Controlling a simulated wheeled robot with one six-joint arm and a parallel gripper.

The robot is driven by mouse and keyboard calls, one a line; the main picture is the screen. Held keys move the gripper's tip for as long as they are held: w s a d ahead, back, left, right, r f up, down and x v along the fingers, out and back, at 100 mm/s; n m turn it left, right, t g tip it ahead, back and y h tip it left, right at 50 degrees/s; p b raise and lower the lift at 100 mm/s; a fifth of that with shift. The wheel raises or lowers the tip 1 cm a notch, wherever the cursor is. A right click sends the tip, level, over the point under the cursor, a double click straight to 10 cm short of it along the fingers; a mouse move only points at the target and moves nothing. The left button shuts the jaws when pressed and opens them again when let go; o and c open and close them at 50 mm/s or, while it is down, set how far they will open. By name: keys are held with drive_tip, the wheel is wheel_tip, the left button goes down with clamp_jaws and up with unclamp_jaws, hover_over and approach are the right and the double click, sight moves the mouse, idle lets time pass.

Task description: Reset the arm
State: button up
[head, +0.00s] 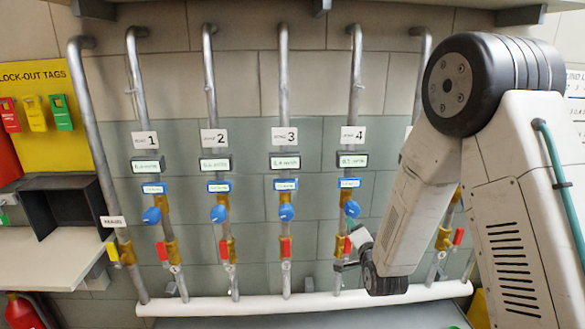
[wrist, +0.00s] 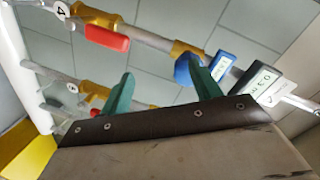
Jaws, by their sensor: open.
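My arm reaches down in front of the pipes on the right of the head view, its wrist beside the pipe labelled 4 (head: 353,134). My gripper (head: 350,250) shows small and partly hidden there, near that pipe's lower valve. In the wrist view its two green fingers (wrist: 163,85) stand wide apart with nothing between them. A pipe with a red handle (wrist: 107,38), a brass fitting and a blue knob (wrist: 183,68) runs behind the fingers. I cannot tell whether a finger touches the pipe.
Several vertical pipes with blue knobs (head: 218,213) and red handles (head: 286,247) rise from a white horizontal pipe (head: 260,306). My arm hides part of the rightmost pipe. A yellow lock-out tag board (head: 45,85), a shelf (head: 50,260) and a red extinguisher (head: 22,312) are at left.

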drive_tip(key=s+f+n+g, duration=0.3)
drive_tip(key=f+g, duration=0.1)
drive_tip(key=f, duration=0.2)
drive_tip(key=s+r+n+g, duration=0.1)
drive_tip(key=s+n+g, duration=0.2)
drive_tip(key=s+g, duration=0.35)
drive_tip(key=s+d+r+n+g, duration=0.1)
drive_tip(key=s+r+n+g, duration=0.1)
drive_tip(key=s+r, duration=1)
drive_tip(key=s+d+r+n+g, duration=0.2)
drive_tip(key=s+r, duration=0.9)
drive_tip(key=s, duration=0.8)
drive_tip(key=shift+s+r+n, duration=0.35)
drive_tip(key=shift+n, duration=0.55)
